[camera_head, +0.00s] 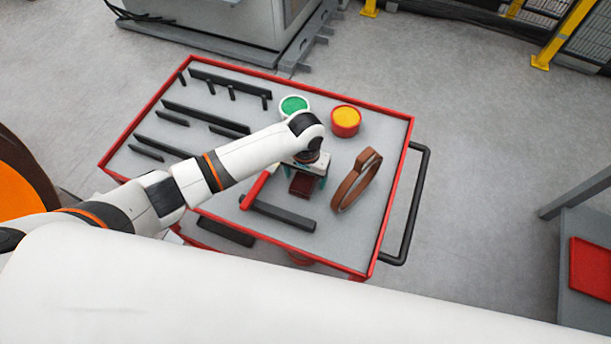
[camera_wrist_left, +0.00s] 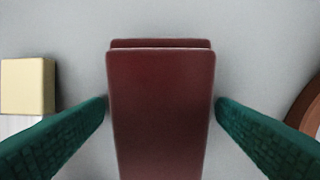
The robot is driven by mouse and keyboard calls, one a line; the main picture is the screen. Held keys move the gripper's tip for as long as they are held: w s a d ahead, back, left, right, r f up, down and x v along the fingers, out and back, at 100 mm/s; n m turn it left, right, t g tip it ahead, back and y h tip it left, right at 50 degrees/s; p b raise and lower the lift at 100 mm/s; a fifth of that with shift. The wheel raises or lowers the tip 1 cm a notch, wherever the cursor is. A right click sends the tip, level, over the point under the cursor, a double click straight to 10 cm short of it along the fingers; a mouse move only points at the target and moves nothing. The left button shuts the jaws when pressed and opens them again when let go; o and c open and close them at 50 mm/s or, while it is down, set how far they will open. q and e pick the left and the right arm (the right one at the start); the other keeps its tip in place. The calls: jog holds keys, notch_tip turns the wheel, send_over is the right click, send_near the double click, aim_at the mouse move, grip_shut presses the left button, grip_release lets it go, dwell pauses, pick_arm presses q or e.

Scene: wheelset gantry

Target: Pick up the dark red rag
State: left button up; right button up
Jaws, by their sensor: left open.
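The dark red rag (camera_head: 301,186) lies on the grey top of the tool cart, below my left gripper. In the left wrist view the rag (camera_wrist_left: 160,110) looks like a folded block with a second layer at its far edge. My left gripper (camera_head: 305,183) points down over it. Its two green fingers (camera_wrist_left: 160,108) are open, one on each side of the rag, with a narrow gap or light contact at each side; I cannot tell which. My right gripper is not in view.
Several black bars lie left. A cream block (camera_wrist_left: 28,86) is near the left finger.

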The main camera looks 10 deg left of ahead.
pick_arm(q)
jog(key=c, duration=1.1)
notch_tip(320, 180, up, 10)
jog(key=shift+r+b, duration=0.1)
jog(key=shift+b, duration=0.65)
